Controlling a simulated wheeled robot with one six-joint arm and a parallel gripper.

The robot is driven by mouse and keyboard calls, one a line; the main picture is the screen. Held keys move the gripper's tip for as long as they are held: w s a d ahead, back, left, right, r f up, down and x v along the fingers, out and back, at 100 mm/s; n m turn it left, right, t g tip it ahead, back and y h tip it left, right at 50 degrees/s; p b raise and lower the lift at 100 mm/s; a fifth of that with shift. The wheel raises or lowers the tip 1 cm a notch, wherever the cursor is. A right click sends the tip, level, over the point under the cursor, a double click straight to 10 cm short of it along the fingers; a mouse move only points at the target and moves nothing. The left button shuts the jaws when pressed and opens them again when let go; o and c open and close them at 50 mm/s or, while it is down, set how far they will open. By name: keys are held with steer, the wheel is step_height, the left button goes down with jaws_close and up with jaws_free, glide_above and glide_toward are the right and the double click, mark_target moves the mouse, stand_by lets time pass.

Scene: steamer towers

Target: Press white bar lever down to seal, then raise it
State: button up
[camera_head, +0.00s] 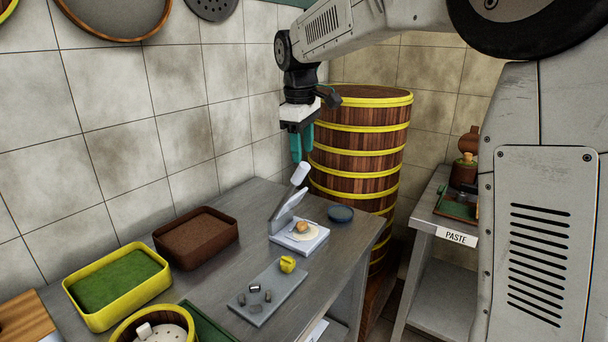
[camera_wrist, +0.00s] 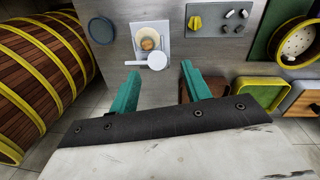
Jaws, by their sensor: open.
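The press stands on the grey metal table, with a pale base plate (camera_head: 305,241) and a grey lever arm (camera_head: 288,211) that ends in a white bar (camera_head: 300,174). The lever is raised and tilted up. A round pale wrapper with a tan filling (camera_head: 301,228) lies on the base plate. In the wrist view the white bar (camera_wrist: 157,61) shows just beyond the fingertips, with the filling (camera_wrist: 148,43) past it. My gripper (camera_head: 302,158) points down above the bar, its teal fingers apart and empty. The gripper also shows in the wrist view (camera_wrist: 160,75).
A grey tray (camera_head: 262,310) with a yellow piece (camera_head: 287,264) and several small metal pieces lies in front. A blue dish (camera_head: 341,214) is right of the press. A brown box (camera_head: 196,238) and a green-filled yellow tray (camera_head: 117,286) stand left. A tall steamer tower (camera_head: 360,140) rises behind.

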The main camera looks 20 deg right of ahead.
mark_target(304, 174)
steer(key=shift+w+f, duration=0.3)
steer(key=f, duration=0.7)
steer(key=shift+w+d+f, duration=0.1)
steer(key=shift+w+d, duration=0.15)
steer(key=shift+d, duration=0.05)
steer(key=c, duration=1)
steer(key=shift+d, duration=0.1)
steer(key=shift+c, duration=0.2)
